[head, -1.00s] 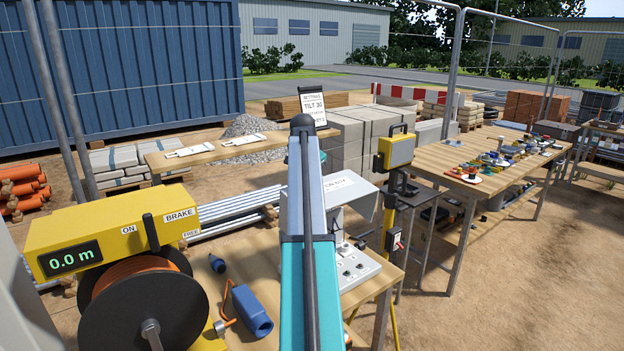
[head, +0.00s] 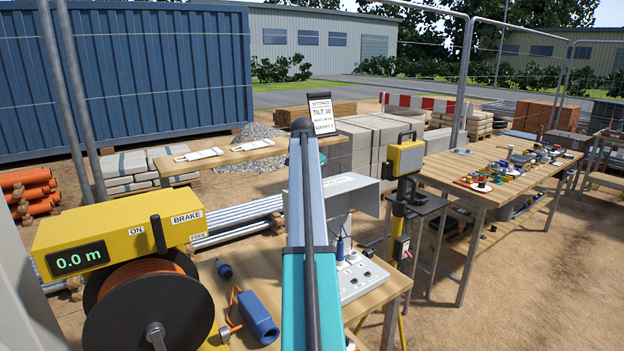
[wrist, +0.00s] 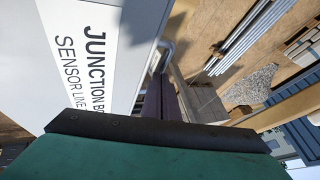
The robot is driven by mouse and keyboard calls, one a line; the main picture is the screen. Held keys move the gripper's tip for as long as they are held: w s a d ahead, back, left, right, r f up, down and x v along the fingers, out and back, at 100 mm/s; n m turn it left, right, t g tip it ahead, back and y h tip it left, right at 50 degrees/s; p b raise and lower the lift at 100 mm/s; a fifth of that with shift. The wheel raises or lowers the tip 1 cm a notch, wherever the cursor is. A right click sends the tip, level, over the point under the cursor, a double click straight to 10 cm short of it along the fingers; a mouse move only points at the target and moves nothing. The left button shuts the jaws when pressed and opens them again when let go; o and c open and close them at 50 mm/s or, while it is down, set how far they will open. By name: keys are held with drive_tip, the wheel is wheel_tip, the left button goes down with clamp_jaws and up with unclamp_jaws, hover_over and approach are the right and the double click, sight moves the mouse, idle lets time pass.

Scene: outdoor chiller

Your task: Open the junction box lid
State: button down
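The junction box (wrist: 75,60) fills the upper left of the wrist view, a pale surface with a white label reading "JUNCTION B…" and "SENSOR LINE". In the head view, a pale grey panel with a label strip (head: 357,193) shows just right of my arm, and I take it for the lid or top of this box. My arm hides the rest. My gripper (wrist: 160,95) shows in the wrist view as a dark finger close beside the box's edge. Contact and finger spacing cannot be made out. In the head view the gripper is hidden behind my arm.
A yellow cable reel (head: 125,235) stands at left on the wooden bench. A blue connector (head: 258,318) and a socket panel (head: 360,275) lie on the bench. A yellow device on a post (head: 405,158) stands right of the box. A second table (head: 440,175) is further right.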

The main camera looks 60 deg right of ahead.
drive_tip(key=w+a+r+p, duration=0.2)
drive_tip(key=w+r+p, duration=0.1)
drive_tip(key=r, duration=0.6)
drive_tip(key=shift+w+a+p, duration=0.35)
drive_tip(key=shift+a, duration=0.05)
drive_tip(key=shift+f, duration=0.1)
idle(0.3)
